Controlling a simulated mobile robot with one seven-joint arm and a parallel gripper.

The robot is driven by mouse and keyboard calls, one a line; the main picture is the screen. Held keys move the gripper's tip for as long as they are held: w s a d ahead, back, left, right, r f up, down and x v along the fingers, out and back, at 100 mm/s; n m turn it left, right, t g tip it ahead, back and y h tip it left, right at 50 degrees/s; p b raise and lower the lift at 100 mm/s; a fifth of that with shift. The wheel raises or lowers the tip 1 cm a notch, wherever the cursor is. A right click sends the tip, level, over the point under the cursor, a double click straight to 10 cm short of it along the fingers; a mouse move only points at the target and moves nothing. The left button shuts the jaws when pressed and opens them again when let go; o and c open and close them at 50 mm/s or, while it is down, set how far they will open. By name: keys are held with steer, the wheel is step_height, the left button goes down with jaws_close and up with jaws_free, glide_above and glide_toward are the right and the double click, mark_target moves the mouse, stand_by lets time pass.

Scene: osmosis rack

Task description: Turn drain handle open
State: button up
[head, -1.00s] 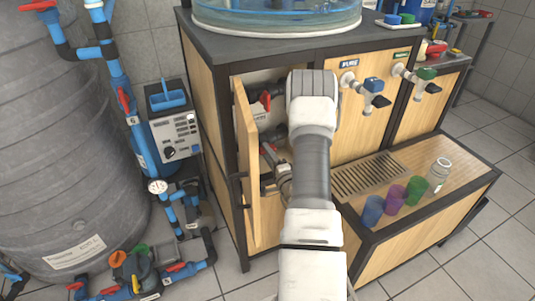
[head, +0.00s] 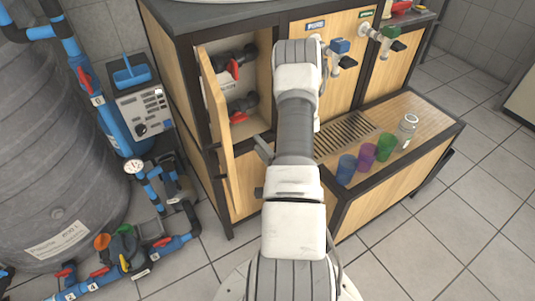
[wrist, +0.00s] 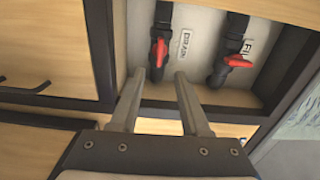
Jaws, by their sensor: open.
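The wrist view shows two dark valves with red handles inside the open cabinet. The drain handle (wrist: 155,50) is the left one, beside a label (wrist: 186,47) reading DRAIN. The second red handle (wrist: 238,62) is to its right, near a label starting with "FI". In the head view, the cabinet holds an upper red handle (head: 234,68) and a lower red handle (head: 238,117); I cannot tell there which is the drain. My gripper (wrist: 159,73) is open and empty, its fingers apart below the drain handle in the picture. No contact is visible. In the head view my arm mostly hides it.
The wooden cabinet door (head: 217,125) stands open at the left of the opening. Dark frame edges border the cabinet. Blue, purple and green cups and a glass jar (head: 407,130) stand on the shelf at the right. Pumps and pipes (head: 124,247) lie at the left.

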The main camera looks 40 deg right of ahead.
steer(key=shift+v, duration=2.3)
